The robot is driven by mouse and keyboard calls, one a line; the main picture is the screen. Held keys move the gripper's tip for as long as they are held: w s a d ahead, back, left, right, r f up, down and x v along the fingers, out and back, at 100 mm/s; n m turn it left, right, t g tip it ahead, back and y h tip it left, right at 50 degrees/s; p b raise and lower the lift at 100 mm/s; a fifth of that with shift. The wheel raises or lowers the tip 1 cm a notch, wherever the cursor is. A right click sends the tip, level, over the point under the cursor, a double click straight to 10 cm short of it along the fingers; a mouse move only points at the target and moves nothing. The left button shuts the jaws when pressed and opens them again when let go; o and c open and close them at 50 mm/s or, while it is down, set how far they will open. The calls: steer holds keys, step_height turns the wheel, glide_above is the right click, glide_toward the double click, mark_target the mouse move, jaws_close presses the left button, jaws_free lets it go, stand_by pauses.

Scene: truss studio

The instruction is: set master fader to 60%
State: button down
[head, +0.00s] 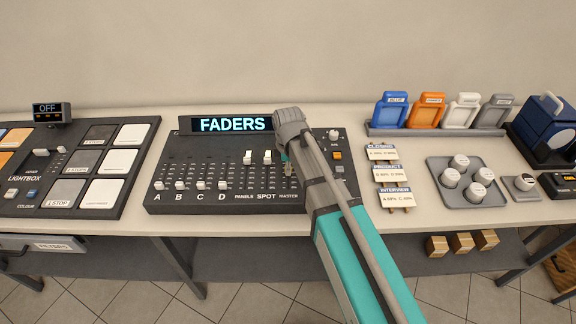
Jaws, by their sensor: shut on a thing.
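The black fader console (160,192) stands on the table with a lit display (232,124) reading FADERS. The faders A, B, C and D (200,186) have white caps low in their slots. The PANELS and SPOT caps (257,157) stand higher. The MASTER label (289,196) is at the right of the row. My gripper (287,166) points down over the master slot and is shut on the master fader cap, which is mostly hidden by the fingers and wrist. Its exact height along the scale cannot be read.
A lightbox panel (70,168) lies to the left. Cue cards (391,174) stand right of the console, close to my arm. Further right are a grey tray (484,190) of round white-topped pieces and coloured holders (432,108). Bare table shows between them.

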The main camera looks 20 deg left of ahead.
steer(key=c, duration=0.6)
jaws_free()
steer(key=shift+w, duration=0.2)
steer(key=shift+w+a, duration=0.35)
steer(key=shift+w, duration=0.55)
steer(key=shift+w+r+p, duration=0.1)
steer(key=shift+r+p, duration=0.25)
steer(key=shift+p, duration=0.05)
step_height(320, 180, up, 13)
steer(key=p, duration=1.3)
steer(key=s+d+f+m+b, duration=0.2)
steer(key=d+m, duration=0.4)
steer(key=d, duration=0.4)
steer(key=s+d+f+m+b, duration=0.1)
steer(key=d+f+m+b, duration=0.3)
steer(key=d, duration=0.6)
steer(key=s+d+f+m+b, duration=0.2)
steer(key=d+f+m+b, duration=0.2)
steer(key=d+m, duration=0.4)
steer(key=shift+s+d, duration=0.3)
steer(key=shift+d, duration=1.1)
